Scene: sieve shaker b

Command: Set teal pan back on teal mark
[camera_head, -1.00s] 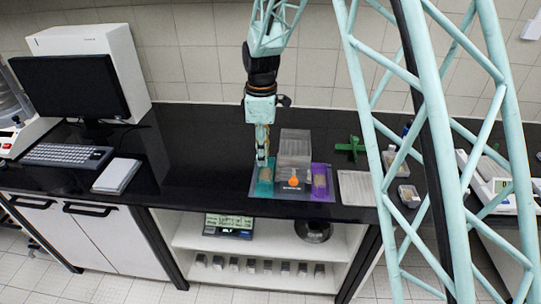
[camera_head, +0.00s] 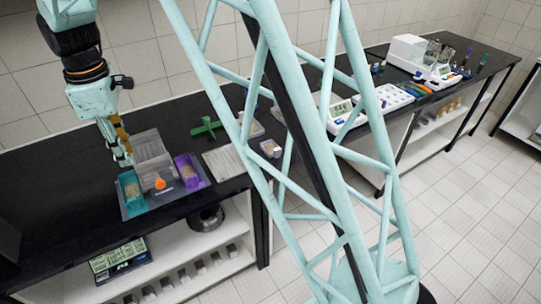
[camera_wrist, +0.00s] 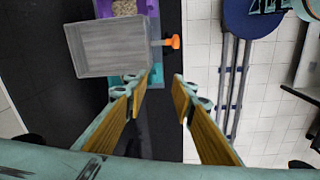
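The teal pan (camera_head: 131,190), with grainy brown material in it, sits at the left end of a blue-grey tray (camera_head: 150,206), left of a grey box-like unit (camera_head: 153,158) with an orange knob. I cannot see a separate teal mark. My gripper (camera_head: 124,160) hangs just behind and above the pan in the head view. In the wrist view my gripper (camera_wrist: 160,82) is open, with nothing between its fingers. A sliver of teal (camera_wrist: 155,76) shows beside the grey unit there, partly hidden by a finger.
The purple pan (camera_head: 191,171) stands right of the grey unit, close to it. A green cross-shaped piece (camera_head: 206,128) and a light ribbed plate (camera_head: 223,163) lie further right on the black bench. The bench's front edge is close to the tray.

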